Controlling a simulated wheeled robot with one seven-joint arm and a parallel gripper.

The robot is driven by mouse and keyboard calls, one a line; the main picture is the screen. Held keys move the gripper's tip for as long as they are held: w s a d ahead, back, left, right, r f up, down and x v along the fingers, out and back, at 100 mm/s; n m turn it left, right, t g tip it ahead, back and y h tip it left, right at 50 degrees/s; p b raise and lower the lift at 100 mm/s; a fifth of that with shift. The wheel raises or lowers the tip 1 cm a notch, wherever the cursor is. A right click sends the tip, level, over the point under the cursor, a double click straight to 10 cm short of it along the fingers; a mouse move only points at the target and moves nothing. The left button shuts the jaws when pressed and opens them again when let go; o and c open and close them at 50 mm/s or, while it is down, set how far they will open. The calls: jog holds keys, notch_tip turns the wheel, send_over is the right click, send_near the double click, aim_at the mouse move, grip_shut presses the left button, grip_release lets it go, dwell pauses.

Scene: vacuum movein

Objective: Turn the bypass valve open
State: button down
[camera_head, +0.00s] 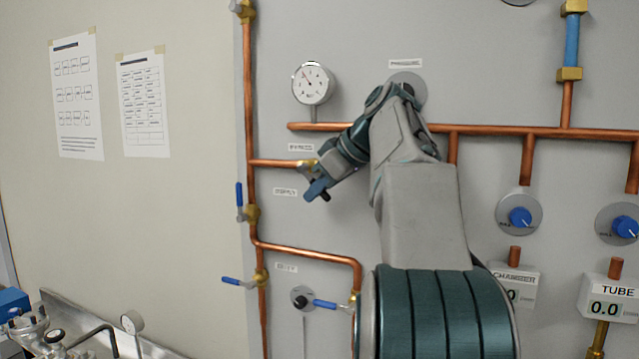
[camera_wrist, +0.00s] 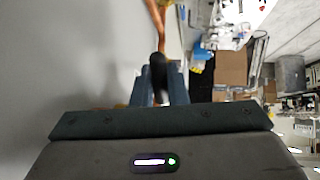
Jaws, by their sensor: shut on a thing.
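The bypass label (camera_head: 300,147) is on the grey panel, above a short copper branch pipe (camera_head: 275,163). That pipe runs right to a brass valve body (camera_head: 307,165), partly covered by my gripper. My gripper (camera_head: 318,190) is at this valve, angled down to the left, and is shut on the bypass valve handle.
A supply valve with an upright blue handle (camera_head: 240,201) is below left. Lower valves have blue handles (camera_head: 238,283) (camera_head: 332,305). A round gauge (camera_head: 313,83) and a horizontal copper pipe (camera_head: 490,131) are above and right. Blue knobs (camera_head: 520,217) are at right.

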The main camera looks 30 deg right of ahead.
dwell(0.3)
jog(key=c, duration=1.5)
grip_release()
jog(key=p+v, duration=0.1)
jog(key=v, duration=1.3)
jog(key=shift+p, duration=0.35)
jog(key=shift+w, duration=0.1)
